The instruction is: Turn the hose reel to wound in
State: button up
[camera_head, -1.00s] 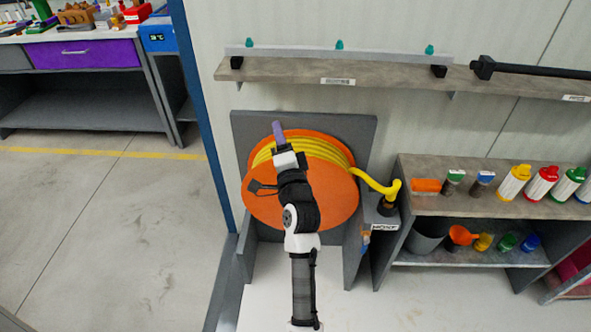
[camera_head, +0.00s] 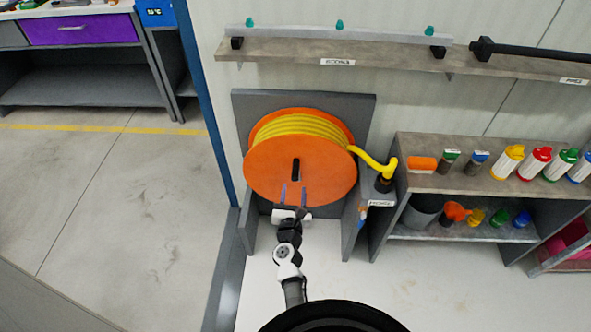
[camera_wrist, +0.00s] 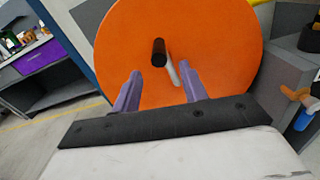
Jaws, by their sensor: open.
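The hose reel (camera_head: 270,172) is an orange drum with yellow hose wound on it, mounted on a grey backboard. A dark handle (camera_head: 296,170) stands out from its front disc; in the wrist view the handle (camera_wrist: 159,52) shows as a black peg with a light grey bar beside it. My gripper (camera_head: 293,193) is in front of the lower part of the disc, below the handle. In the wrist view my gripper (camera_wrist: 160,82) has two purple fingers spread apart, with nothing between them. The handle lies beyond the fingertips, apart from them.
The yellow hose end (camera_head: 378,166) runs right to a grey box. A low shelf (camera_head: 420,180) with bottles and cups stands at right. A wall shelf (camera_head: 350,62) runs above the reel. A grey side panel (camera_head: 228,270) stands at left; floor beyond it is clear.

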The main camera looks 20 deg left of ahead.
aim_at(295, 171)
jog(key=b+x, duration=0.1)
jog(key=x, duration=0.8)
jog(key=shift+w+a, duration=0.1)
jog(key=shift+w, duration=0.05)
grip_shut()
